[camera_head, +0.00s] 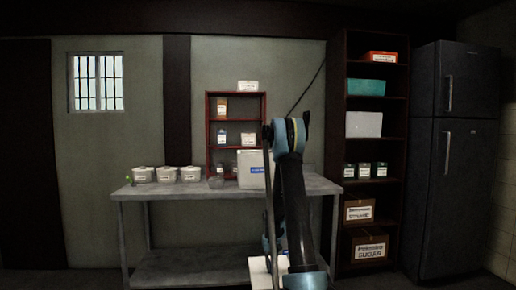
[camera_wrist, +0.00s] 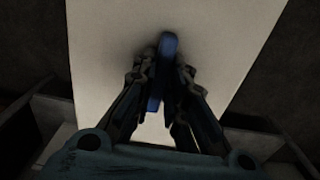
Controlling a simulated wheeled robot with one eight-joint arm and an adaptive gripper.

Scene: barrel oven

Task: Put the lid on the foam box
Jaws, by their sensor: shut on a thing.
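In the wrist view, my gripper (camera_wrist: 160,80) is shut on an upright blue handle (camera_wrist: 168,45) on a broad flat white slab, which looks like the lid (camera_wrist: 105,45). The slab fills most of that view, and the fingers hide part of the handle. In the head view, the foam box (camera_head: 250,168), white with a blue label, stands on the grey table (camera_head: 230,188), partly behind my arm. A white piece low beside my arm (camera_head: 260,266) may be the lid. My fingers cannot be made out there.
Several white tubs (camera_head: 167,174) stand along the table's left part. A small red rack (camera_head: 209,125) stands behind. A tall dark shelf (camera_head: 398,145) with boxes and a dark fridge (camera_head: 455,160) are at the right. The table's lower shelf (camera_head: 195,268) looks bare.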

